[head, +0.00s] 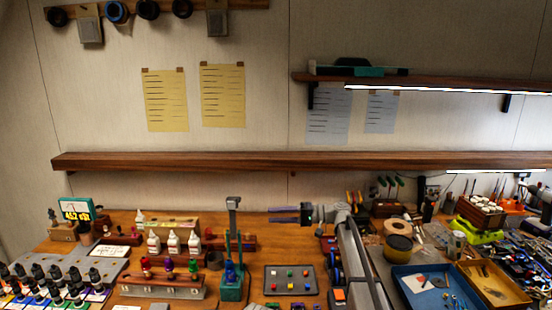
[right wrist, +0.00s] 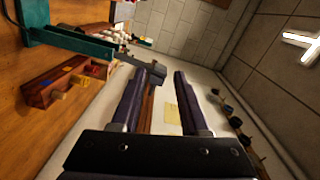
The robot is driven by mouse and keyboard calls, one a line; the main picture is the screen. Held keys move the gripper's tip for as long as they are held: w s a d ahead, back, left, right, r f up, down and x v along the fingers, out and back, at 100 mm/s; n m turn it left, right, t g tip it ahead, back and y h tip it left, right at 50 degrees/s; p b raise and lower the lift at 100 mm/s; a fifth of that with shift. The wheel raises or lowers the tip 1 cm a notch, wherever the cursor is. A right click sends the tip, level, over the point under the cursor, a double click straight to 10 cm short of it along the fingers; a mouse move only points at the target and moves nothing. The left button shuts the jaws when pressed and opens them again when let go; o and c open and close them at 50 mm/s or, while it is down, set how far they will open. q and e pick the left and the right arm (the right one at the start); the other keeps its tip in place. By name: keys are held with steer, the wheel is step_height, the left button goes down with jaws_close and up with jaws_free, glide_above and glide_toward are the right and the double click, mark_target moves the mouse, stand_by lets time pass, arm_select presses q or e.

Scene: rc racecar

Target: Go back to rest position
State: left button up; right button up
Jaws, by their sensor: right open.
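My right gripper (head: 272,214) reaches in from the lower right of the head view, above the workbench (head: 205,226), with its fingers pointing left. In the right wrist view my right gripper (right wrist: 169,73) shows two dark fingers apart with nothing between them. The wall and a yellow sheet (right wrist: 172,114) show beyond the gap. My left gripper is not in either view.
A teal stand (head: 232,285) with a grey post is left of my right gripper. A dark tray (head: 291,290) with coloured pieces lies below it. A blue bin (head: 410,296) is right of my arm. A wooden shelf (head: 180,161) spans the wall above.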

steer(key=s+d+f+m+h, duration=0.15)
steer(key=s+f+h, duration=0.55)
steer(key=s+f, duration=0.85)
steer(key=s+d+f+h, duration=0.3)
steer(key=s+d+h, duration=0.3)
steer(key=s, duration=0.4)
steer(key=s+d+f+h, duration=0.3)
steer(key=s+d+h, duration=0.2)
steer(key=s+d, duration=0.45)
steer(key=s+a+n, duration=0.3)
steer(key=s+a, duration=0.3)
steer(key=a, duration=0.5)
steer(key=shift+s+a+h, duration=0.25)
steer(key=shift+a+h, duration=0.15)
